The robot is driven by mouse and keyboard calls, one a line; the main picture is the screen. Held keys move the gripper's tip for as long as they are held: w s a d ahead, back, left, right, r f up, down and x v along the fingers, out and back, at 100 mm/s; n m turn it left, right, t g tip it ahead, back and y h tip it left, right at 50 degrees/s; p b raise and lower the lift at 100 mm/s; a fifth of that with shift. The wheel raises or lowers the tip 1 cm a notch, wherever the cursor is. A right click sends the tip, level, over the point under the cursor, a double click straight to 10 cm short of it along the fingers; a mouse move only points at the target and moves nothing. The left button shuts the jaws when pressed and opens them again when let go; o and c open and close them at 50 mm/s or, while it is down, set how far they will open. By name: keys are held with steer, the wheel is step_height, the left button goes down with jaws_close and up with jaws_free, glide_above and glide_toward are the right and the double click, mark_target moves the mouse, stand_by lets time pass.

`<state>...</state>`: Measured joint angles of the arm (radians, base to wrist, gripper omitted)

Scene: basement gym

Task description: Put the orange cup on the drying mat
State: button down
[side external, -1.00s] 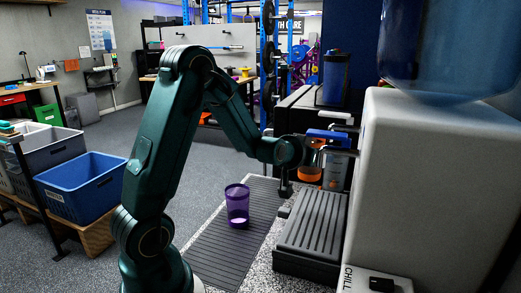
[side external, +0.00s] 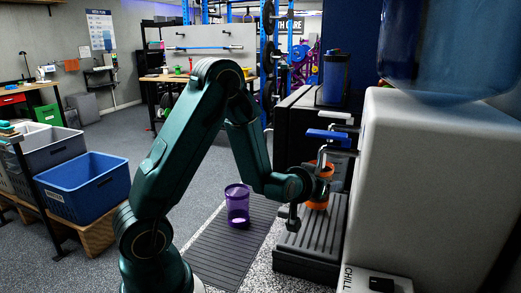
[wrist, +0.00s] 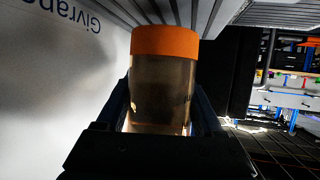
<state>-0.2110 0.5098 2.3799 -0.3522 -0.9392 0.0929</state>
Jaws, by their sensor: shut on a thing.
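The orange cup (side external: 318,189) has a see-through body with an orange base and an orange rim. It is upright in the side view, by the water tap and over the drip tray. My gripper (side external: 312,188) is shut around the cup's side. The wrist view is upside down and shows the cup (wrist: 162,82) between the jaws, its orange base at the top of the picture. I cannot tell whether the base touches the tray or what is inside. The drying mat (side external: 213,262) is the grey ribbed strip left of the tray. A purple cup (side external: 237,204) stands on it.
The ridged drip tray (side external: 308,238) sits before the white water dispenser (side external: 435,190). The blue-handled tap (side external: 328,135) is close above the held cup. A dark blue bottle (side external: 335,77) stands behind. The mat is bare in front of the purple cup.

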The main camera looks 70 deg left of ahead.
mark_target(310, 205)
steer(key=v, duration=0.2)
steer(key=shift+s+d+r, duration=0.2)
steer(key=shift+s, duration=0.1)
steer(key=shift+s+d+m, duration=0.15)
steer(key=shift+s+m, duration=0.15)
steer(key=shift+s+r+m+g, duration=0.2)
steer(key=shift+s+m+g, duration=0.1)
steer(key=shift+m, duration=0.5)
steer(key=m, duration=0.2)
steer(key=s+r+m+h, duration=0.1)
steer(key=shift+s+d+m, duration=0.1)
steer(key=shift+m, duration=0.3)
steer(key=shift+s+d+r+m+h, duration=0.1)
steer(key=shift+s+d+m+h, duration=0.1)
steer(key=shift+m, duration=0.4)
steer(key=shift+s+d+r+m+h, duration=0.1)
steer(key=shift+s+d+m, duration=0.05)
steer(key=shift+m, duration=0.45)
steer(key=shift+d, duration=0.1)
stand_by(0.4)
